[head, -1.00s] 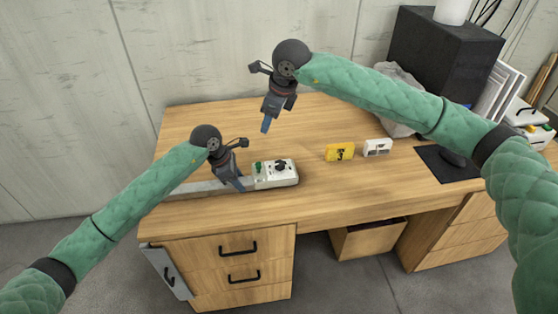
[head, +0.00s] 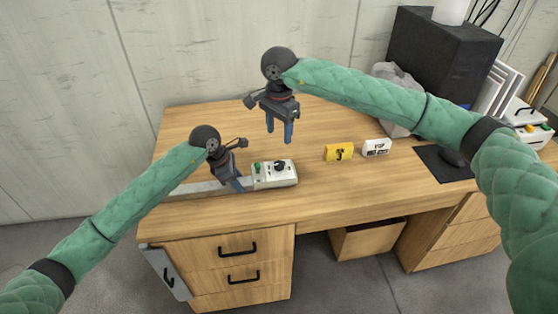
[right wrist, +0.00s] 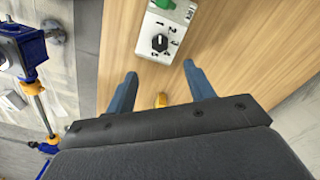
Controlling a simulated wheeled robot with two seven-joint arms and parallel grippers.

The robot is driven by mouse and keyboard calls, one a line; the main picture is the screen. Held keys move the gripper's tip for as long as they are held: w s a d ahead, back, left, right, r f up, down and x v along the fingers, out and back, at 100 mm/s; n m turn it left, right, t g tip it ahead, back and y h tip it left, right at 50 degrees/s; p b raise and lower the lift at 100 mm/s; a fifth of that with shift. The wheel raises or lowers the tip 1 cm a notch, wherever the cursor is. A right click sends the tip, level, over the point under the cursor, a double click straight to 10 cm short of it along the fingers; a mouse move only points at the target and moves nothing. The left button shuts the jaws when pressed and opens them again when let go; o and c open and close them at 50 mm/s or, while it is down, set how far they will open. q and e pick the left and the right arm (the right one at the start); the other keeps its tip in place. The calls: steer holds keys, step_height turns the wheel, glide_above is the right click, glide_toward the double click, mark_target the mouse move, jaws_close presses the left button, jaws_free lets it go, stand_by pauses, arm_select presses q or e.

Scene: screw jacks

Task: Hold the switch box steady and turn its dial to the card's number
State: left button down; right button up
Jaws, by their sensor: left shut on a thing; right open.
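The switch box (head: 287,179) is a pale box near the desk's front edge, with a green switch (head: 257,168) and a black dial (head: 280,167). My left gripper (head: 239,187) is shut on the box's left part; its fingertips are partly hidden. My right gripper (head: 280,137) is open and empty, fingers down, above the desk behind the box. In the right wrist view the dial (right wrist: 159,43) and printed numbers lie beyond the open fingers; the dial setting is too small to read surely. A yellow card (head: 339,152) stands to the right; its dark figure may be a 3.
A white block (head: 376,148) with dark markings stands beside the yellow card. The desk (head: 215,125) is clear behind the box and in the middle.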

mark_target(279, 163)
step_height(279, 163, down, 12)
stand_by(0.6)
steer(key=c, duration=1)
steer(key=shift+o, duration=0.2)
